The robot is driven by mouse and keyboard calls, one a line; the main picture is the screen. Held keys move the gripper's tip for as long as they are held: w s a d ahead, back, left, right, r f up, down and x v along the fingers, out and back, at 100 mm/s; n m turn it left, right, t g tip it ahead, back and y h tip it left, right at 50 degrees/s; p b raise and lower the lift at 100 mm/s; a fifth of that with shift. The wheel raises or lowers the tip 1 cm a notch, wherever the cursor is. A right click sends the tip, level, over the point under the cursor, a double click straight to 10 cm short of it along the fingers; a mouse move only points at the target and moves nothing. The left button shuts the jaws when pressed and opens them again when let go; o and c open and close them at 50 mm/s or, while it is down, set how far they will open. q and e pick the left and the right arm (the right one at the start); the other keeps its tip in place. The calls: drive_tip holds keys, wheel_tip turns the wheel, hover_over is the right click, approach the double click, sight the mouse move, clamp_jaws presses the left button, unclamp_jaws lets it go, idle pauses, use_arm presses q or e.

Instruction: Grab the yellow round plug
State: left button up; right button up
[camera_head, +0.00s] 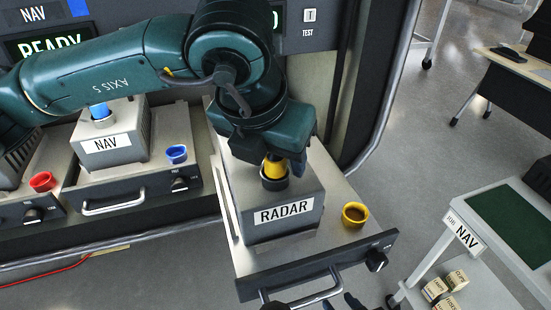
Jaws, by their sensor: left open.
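The yellow round plug (275,166) sits upright in a dark round socket on top of the grey RADAR box (283,205), in a pulled-out drawer. My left gripper (274,160) comes down over it from above, with its fingers around the plug's sides. It is open; whether a finger touches the plug is hard to see. The upper part of the plug is hidden by the gripper. Dark shapes at the bottom edge, likely the tips of my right gripper (350,302), are mostly cut off by the frame.
A yellow round cup (355,214) stands on the drawer's right side, near a black knob (376,260). The NAV box (109,144) with a blue plug and a blue cup (176,153) is to the left. A red cup (42,181) is farther left. A NAV cart (505,225) stands at right.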

use_arm(q)
drive_tip(key=c, duration=1.1)
drive_tip(key=shift+o, duration=0.2)
drive_tip(key=shift+r, duration=0.1)
